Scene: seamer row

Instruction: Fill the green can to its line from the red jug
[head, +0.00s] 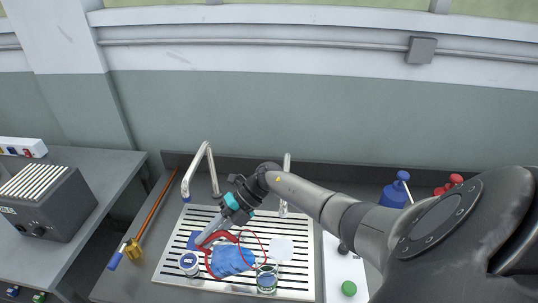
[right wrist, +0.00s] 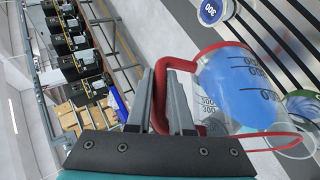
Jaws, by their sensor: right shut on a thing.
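My right gripper (head: 207,238) reaches in from the right and is shut on the red handle of a clear jug (head: 232,261). The jug has a red rim and blue contents. In the right wrist view the fingers (right wrist: 160,95) close around the red handle, and the jug (right wrist: 235,85) shows dark measuring marks. The green can (head: 267,280), a clear vessel with a green rim, stands just right of the jug over the slatted tray. It also shows partly at the right edge of the wrist view (right wrist: 302,103). Its line and level are too small to read. My left gripper is out of view.
The slatted tray (head: 170,265) lies under the vessels. A white can with a blue label (head: 188,264) is left of the jug; a pale disc (head: 281,248) lies behind the green can. Metal spouts (head: 203,160) rise behind. A blue bottle (head: 394,194) stands right.

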